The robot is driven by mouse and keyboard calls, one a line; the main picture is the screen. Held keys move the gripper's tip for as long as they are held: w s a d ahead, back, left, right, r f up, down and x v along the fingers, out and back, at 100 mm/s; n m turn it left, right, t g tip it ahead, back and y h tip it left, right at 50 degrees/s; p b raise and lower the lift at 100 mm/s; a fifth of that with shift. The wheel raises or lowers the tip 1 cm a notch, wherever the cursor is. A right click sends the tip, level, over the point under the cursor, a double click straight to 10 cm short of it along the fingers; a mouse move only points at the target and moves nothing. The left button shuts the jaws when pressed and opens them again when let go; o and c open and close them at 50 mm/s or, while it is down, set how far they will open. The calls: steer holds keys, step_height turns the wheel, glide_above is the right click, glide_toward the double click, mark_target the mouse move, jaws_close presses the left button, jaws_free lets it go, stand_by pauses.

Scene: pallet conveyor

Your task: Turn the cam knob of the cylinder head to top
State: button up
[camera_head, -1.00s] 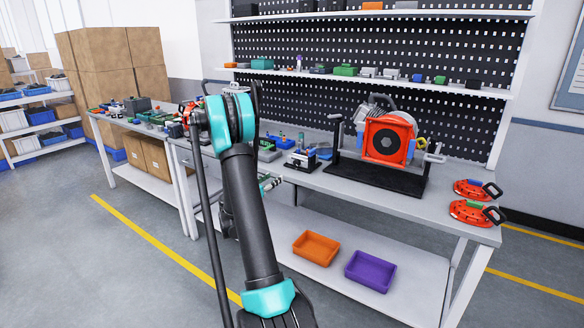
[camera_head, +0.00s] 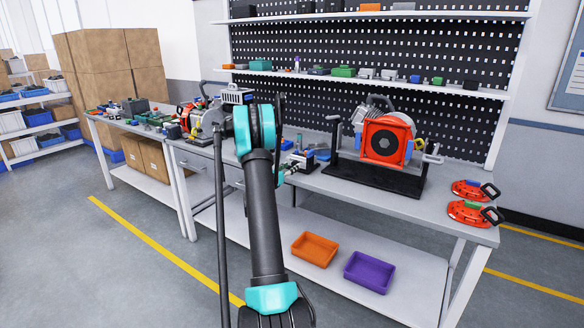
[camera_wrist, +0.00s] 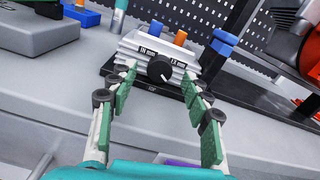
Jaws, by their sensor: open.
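The cylinder head (camera_wrist: 157,55) is a grey block with stepped sides in the middle of the wrist view. A blue peg (camera_wrist: 154,28) and an orange peg (camera_wrist: 180,38) stand on its top. Its front carries labels reading "IN mm" and "EX mm". The round black cam knob (camera_wrist: 160,70) sits between them; a small white mark shows at its lower right. My gripper (camera_wrist: 160,84) is open and empty, its green-padded fingers to either side of the knob in the picture. In the head view the cylinder head (camera_head: 303,158) is small and my gripper is partly hidden by my arm.
The cylinder head sits on a black base on the grey bench (camera_head: 400,205). A red and grey engine (camera_head: 386,138) stands right on a black stand. A blue-capped post (camera_wrist: 224,42) is close right of the cylinder head.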

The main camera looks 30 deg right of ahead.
steer(key=shift+x, duration=1.05)
jaws_close()
